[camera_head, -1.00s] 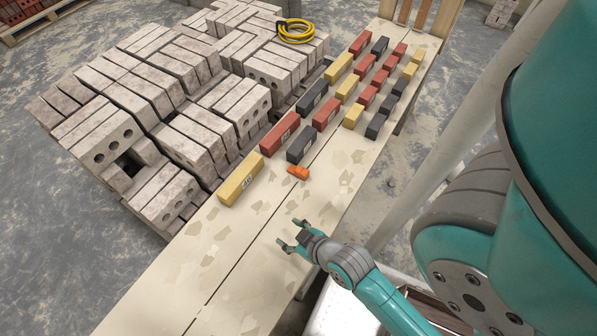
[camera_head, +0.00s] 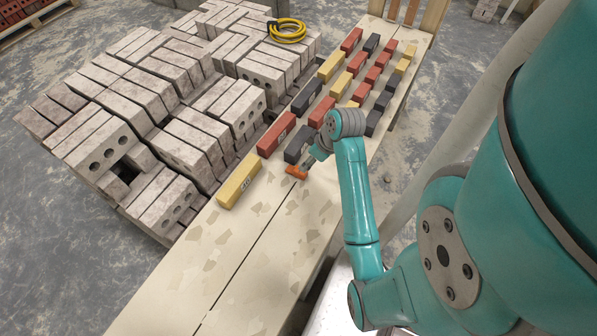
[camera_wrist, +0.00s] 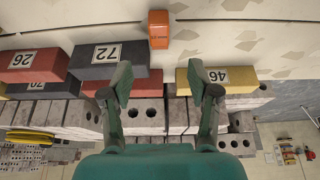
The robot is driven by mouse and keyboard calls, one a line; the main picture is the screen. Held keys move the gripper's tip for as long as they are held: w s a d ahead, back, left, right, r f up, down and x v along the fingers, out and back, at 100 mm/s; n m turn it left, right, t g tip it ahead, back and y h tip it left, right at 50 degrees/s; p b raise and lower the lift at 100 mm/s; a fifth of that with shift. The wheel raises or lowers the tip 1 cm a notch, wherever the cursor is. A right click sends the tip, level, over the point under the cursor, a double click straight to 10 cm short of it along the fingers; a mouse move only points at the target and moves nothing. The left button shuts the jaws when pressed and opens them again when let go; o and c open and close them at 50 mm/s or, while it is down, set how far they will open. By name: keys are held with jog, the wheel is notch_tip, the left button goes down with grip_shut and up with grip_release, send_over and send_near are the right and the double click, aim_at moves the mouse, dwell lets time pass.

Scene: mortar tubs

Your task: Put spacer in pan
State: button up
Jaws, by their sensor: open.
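A small orange piece (camera_head: 296,172), which may be the spacer, lies on the pale plank table beside the rows of coloured blocks. In the wrist view the orange piece (camera_wrist: 158,30) is at the top centre, beyond my fingertips. My gripper (camera_wrist: 160,72) is open, with nothing between its two teal fingers. In the head view my gripper (camera_head: 307,163) is partly hidden by my wrist and is close beside the orange piece. I cannot tell whether they touch. No pan can be made out in either view.
Red, black and yellow blocks stand in rows on the table; a yellow block (camera_head: 239,181) numbered 46 and a black block (camera_head: 298,145) are nearest. Stacked grey bricks (camera_head: 150,90) with a yellow coil (camera_head: 287,31) lie left. The table's near part (camera_head: 235,260) is clear.

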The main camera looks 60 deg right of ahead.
aim_at(298, 170)
jog(key=x, duration=1)
jog(key=shift+w+f, duration=0.1)
jog(key=shift+f, duration=0.1)
grip_shut()
jog(key=shift+r, duration=0.15)
